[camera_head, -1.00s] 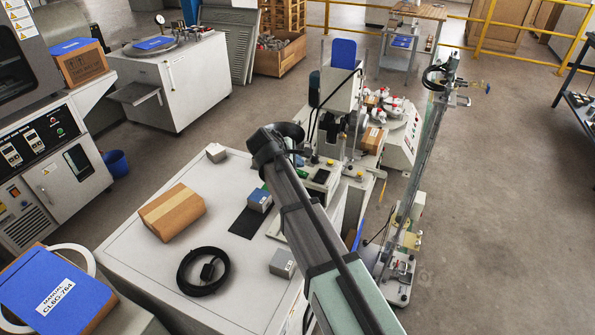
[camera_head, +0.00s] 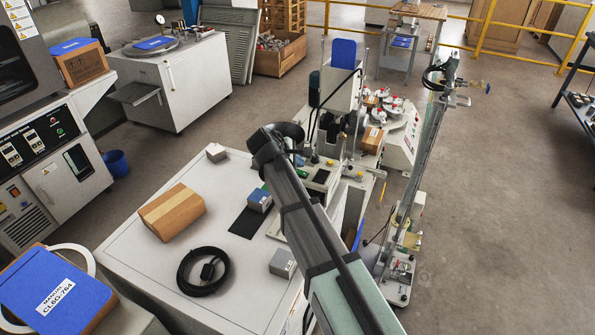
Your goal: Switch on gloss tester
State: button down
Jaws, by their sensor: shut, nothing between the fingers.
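A small grey box with a blue face (camera_head: 260,200) sits at the edge of a black mat (camera_head: 246,222) on the white bench (camera_head: 140,245). It may be the gloss tester; no label on it can be read, and no switch can be made out. My dark arm reaches up from the bottom right, over the bench's right side. Its bent dark joint stands above and behind the blue-faced box in the picture. My gripper's fingers are hidden behind the arm, so their distance from the box cannot be told.
A cardboard box (camera_head: 172,211), a coiled black cable (camera_head: 203,271) and a small grey box (camera_head: 282,263) lie on the bench. A tall machine with a blue panel (camera_head: 343,54) stands behind my arm. A slim stand (camera_head: 424,150) rises at right.

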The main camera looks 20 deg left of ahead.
aim_at(300, 173)
jog(key=shift+a+f, duration=0.1)
jog(key=shift+f, duration=0.65)
dwell(1.2)
jog(key=shift+r, duration=0.15)
dwell(0.3)
jog(key=shift+r, duration=0.65)
jog(key=shift+r, duration=0.1)
jog(key=shift+d+r, duration=0.25)
jog(key=shift+r, duration=0.95)
jog(key=shift+d+r, duration=0.2)
jog(key=shift+r, duration=0.95)
